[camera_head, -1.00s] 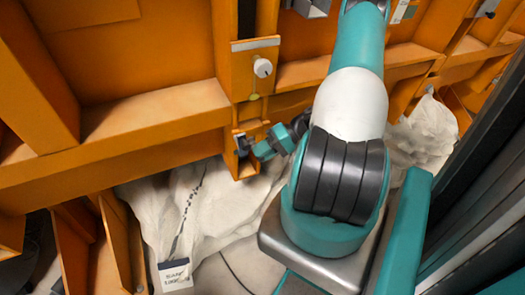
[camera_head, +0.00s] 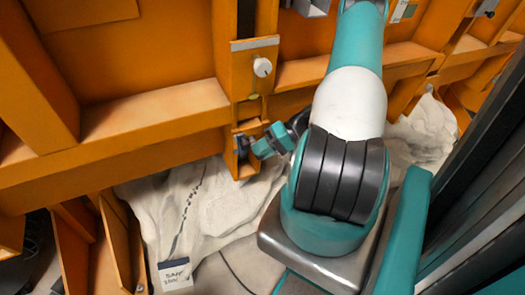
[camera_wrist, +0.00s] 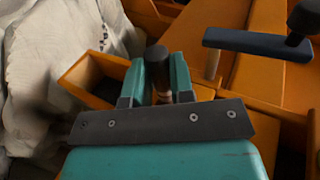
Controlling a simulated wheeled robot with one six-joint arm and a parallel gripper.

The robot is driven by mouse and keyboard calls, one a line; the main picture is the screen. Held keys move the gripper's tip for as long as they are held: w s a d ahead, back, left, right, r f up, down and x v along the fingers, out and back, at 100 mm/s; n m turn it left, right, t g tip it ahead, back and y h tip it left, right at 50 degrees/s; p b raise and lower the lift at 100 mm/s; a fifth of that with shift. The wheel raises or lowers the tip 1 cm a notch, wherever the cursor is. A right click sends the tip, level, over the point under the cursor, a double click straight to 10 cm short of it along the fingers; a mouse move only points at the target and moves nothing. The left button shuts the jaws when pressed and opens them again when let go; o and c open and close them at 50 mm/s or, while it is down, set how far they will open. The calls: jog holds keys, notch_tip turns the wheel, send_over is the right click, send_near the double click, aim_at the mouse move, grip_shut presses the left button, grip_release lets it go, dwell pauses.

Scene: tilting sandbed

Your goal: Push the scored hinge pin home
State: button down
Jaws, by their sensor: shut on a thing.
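The pin (camera_wrist: 157,68) has a dark cylindrical head and a short tan shaft below it. It stands between the two teal fingers of my gripper (camera_wrist: 155,84) in the wrist view, and the fingers are shut on it. Score marks on it are too small to make out. In the head view my gripper (camera_head: 257,148) is at the small orange bracket (camera_head: 245,171) below the white knob. The pin's lower end is hidden behind my gripper's dark plate in the wrist view, so its depth in any hole cannot be told.
A dark lever (camera_wrist: 255,42) with a black knob lies to the right in the wrist view. The white knob (camera_head: 262,67) is on the orange post. Orange beams surround my arm. Pale sheeting (camera_head: 205,215) hangs below, with a white tag (camera_head: 175,274).

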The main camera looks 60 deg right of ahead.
jog(key=shift+w+d+r, duration=0.15)
jog(key=shift+w+d, duration=0.2)
jog(key=shift+w, duration=0.2)
jog(key=shift+w+d+r, duration=0.1)
jog(key=shift+w+d, duration=0.25)
jog(key=shift+w, duration=0.2)
jog(key=shift+c, duration=2.2)
grip_release()
jog(key=s+a+f, duration=0.1)
jog(key=s+a, duration=0.3)
jog(key=s, duration=0.2)
jog(key=shift+s+f, duration=0.2)
jog(key=shift+s, duration=0.2)
